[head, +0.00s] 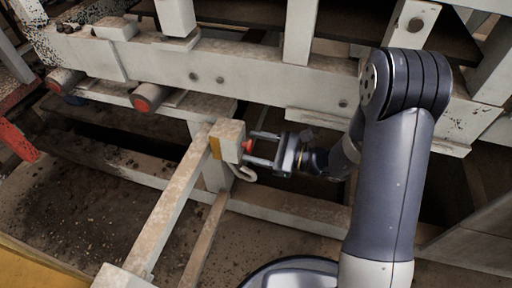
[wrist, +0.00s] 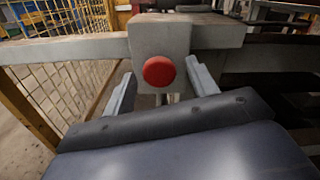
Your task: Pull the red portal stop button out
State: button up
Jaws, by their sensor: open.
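The red stop button (wrist: 159,71) is a round red cap on the front of a pale box (wrist: 160,33), which is fixed at a beam. In the head view the button (head: 248,146) shows on the right side of the box (head: 227,141). My gripper (wrist: 160,88) is open, with one finger on each side of the button in the wrist view. In the head view my gripper (head: 262,148) points left at the box, its fingertips close to the button. I cannot tell whether the fingers touch it.
A pale rail (head: 172,210) runs from the box towards the lower left. A large pale frame (head: 255,86) stands behind, with two red-ended rollers (head: 146,97) at the left. A yellow mesh fence (wrist: 60,85) is at the left in the wrist view.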

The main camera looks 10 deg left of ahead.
jog(key=shift+a, duration=0.2)
grip_shut()
dwell(0.6)
